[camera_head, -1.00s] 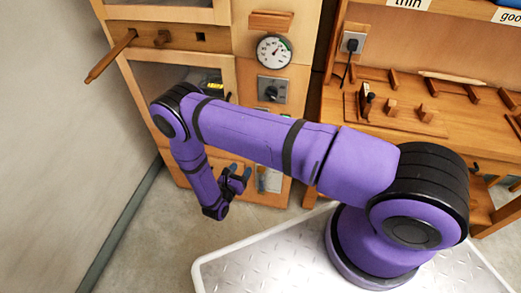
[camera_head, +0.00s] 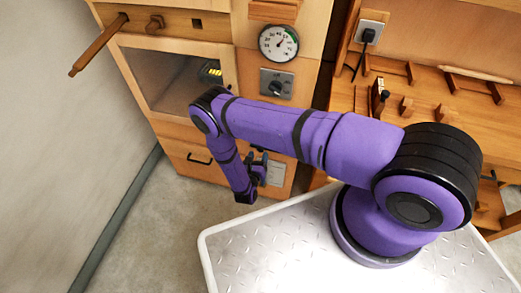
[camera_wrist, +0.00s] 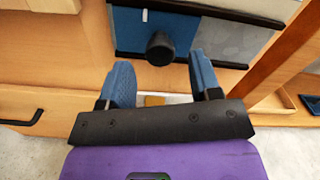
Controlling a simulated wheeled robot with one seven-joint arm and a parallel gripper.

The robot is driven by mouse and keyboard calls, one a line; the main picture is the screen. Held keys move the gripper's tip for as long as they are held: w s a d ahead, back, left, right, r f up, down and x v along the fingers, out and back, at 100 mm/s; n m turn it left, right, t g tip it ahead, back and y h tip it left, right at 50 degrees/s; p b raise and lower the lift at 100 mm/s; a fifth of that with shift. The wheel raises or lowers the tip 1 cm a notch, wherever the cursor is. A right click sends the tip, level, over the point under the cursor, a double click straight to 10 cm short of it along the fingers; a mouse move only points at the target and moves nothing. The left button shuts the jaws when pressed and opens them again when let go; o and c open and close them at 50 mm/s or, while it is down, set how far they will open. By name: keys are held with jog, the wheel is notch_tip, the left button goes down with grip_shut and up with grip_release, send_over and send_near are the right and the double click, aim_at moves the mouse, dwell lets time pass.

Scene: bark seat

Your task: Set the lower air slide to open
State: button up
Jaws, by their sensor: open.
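The lower air slide appears in the wrist view as a blue plate (camera_wrist: 128,30) with a round black knob (camera_wrist: 160,48), set between dark rails on the wooden front. A grey speckled panel (camera_wrist: 222,42) lies to its right. My gripper (camera_wrist: 161,66) is open, its two blue fingers apart on either side of the knob, just below it in the picture. I cannot tell whether they touch the knob. In the head view my gripper (camera_head: 258,170) is low in front of the cabinet, and only a pale grey part of the slide area (camera_head: 276,174) shows beside it.
Above are a round dial (camera_head: 278,43) and a grey switch plate (camera_head: 276,84). A wooden handle (camera_head: 98,45) sticks out at upper left. A drawer with a black handle (camera_head: 200,159) is low left. A workbench (camera_head: 440,100) stands right. Bare floor (camera_head: 150,230) lies left.

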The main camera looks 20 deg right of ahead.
aim_at(260, 151)
jog(key=shift+x, duration=1.85)
jog(key=shift+c, duration=0.5)
